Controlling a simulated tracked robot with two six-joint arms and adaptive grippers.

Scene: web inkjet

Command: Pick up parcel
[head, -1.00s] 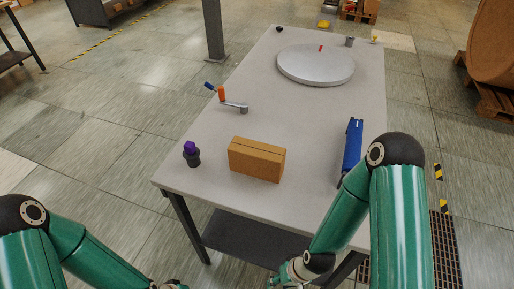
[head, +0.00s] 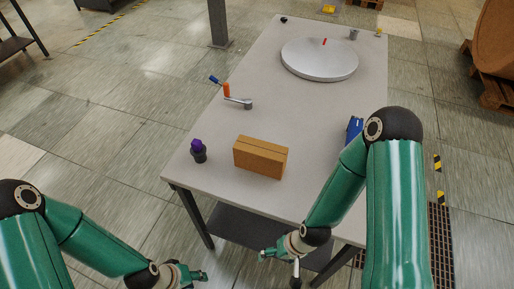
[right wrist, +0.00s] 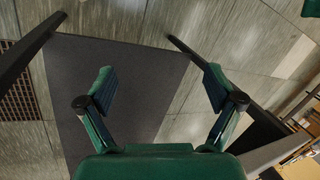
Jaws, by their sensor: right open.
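The parcel (head: 260,158), a brown cardboard box, lies on the near part of the grey table in the head view. My right gripper (head: 279,266) is open and empty, in front of and below the table's near edge. In the right wrist view its two green fingers (right wrist: 160,88) are spread wide with nothing between them. My left gripper (head: 196,276) is at the bottom of the head view, apart from the parcel. It is small and partly cut off, so its opening is unclear.
The table (head: 300,110) holds a dark pot with a purple top (head: 198,151) left of the parcel, a crank handle (head: 236,98), a large grey disc (head: 320,62) and a blue object (head: 354,130) partly behind my right arm. A dark lower shelf (head: 250,232) is under the tabletop.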

